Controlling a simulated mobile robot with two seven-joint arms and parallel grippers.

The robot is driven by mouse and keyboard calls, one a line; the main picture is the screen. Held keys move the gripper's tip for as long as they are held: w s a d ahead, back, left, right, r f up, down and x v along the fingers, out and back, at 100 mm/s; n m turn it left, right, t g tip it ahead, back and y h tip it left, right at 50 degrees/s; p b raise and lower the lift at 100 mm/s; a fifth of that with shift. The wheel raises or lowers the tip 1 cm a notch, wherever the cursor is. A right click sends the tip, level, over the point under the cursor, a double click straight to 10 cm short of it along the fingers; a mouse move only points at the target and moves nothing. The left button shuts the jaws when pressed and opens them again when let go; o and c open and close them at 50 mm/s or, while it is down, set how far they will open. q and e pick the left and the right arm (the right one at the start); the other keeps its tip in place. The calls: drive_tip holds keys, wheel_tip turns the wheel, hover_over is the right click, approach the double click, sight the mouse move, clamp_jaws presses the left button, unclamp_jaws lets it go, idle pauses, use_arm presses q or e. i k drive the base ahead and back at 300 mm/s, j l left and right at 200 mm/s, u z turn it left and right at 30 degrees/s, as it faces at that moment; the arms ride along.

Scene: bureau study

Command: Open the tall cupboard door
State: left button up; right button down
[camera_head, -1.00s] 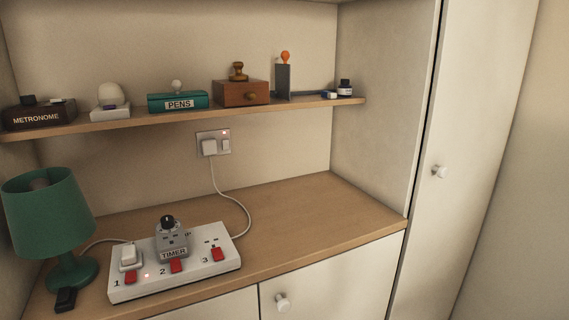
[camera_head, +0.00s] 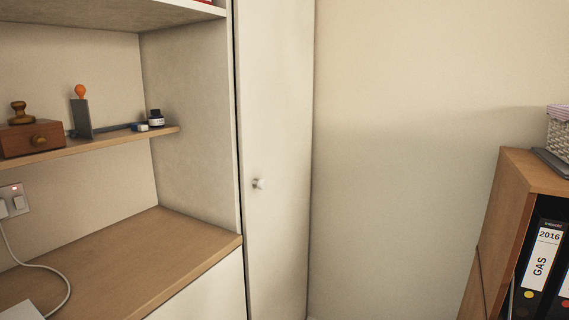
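The tall cupboard door (camera_head: 276,110) is a narrow white panel in the middle of the head view. It looks shut, with a thin dark gap along its left edge. A small round white knob (camera_head: 260,184) sits near that left edge, about halfway up the visible part. Neither of my grippers is in view, and nothing touches the knob. The door's bottom and top are outside the frame.
The wooden desktop (camera_head: 140,258) and the shelf (camera_head: 100,142) are left of the door. A bare wall (camera_head: 410,130) is right of it. A wooden bookcase (camera_head: 535,172) with binders stands at the far right.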

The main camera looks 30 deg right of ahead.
sight(275, 39)
drive_tip(key=i+l+z, duration=0.2)
drive_tip(key=z, duration=0.3)
drive_tip(key=i+z, duration=0.25)
drive_tip(key=z, duration=0.2)
drive_tip(key=i+z, duration=0.3)
drive_tip(key=z, duration=0.2)
